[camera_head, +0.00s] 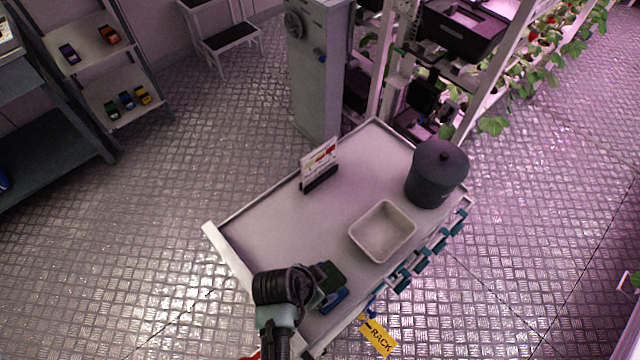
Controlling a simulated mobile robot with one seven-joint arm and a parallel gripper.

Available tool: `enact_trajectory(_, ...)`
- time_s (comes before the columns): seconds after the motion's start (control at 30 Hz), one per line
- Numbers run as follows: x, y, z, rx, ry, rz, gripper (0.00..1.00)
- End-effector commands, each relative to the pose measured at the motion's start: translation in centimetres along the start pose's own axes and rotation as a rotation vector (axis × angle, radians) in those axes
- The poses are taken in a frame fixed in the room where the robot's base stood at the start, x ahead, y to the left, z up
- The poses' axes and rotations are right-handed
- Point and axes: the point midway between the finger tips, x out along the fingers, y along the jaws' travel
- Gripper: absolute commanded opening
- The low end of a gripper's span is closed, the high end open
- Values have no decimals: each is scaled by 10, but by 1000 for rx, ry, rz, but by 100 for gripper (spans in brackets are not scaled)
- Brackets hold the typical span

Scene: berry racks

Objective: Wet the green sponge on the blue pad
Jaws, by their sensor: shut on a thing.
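A dark green sponge (331,275) is at the front left part of the grey cart top, right at the end of my gripper (318,285). My gripper is shut on the sponge; my wrist hides part of it and most of the fingers. A blue pad (333,300) shows just below the sponge in the picture, partly covered by the sponge and my gripper. I cannot tell whether the sponge touches the pad or is held slightly above it.
On the cart top (285,225) stand an empty white tray (382,232), a dark lidded pot (437,175) and a small sign (320,165). Teal clips (420,258) line the right edge. A yellow RACK tag (378,337) hangs in front. The cart's left middle is clear.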

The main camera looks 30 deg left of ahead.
Motion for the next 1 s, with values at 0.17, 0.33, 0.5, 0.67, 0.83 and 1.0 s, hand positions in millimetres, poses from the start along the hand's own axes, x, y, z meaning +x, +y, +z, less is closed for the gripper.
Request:
enact_trajectory(0.17,2,0,1,0,0,0,35)
enact_trajectory(0.33,4,0,2,0,0,0,35)
enact_trajectory(0.5,6,0,2,0,0,0,35)
enact_trajectory(0.67,8,0,3,0,0,0,35)
enact_trajectory(0.83,9,0,4,0,0,0,35)
enact_trajectory(1.0,9,0,4,0,0,0,35)
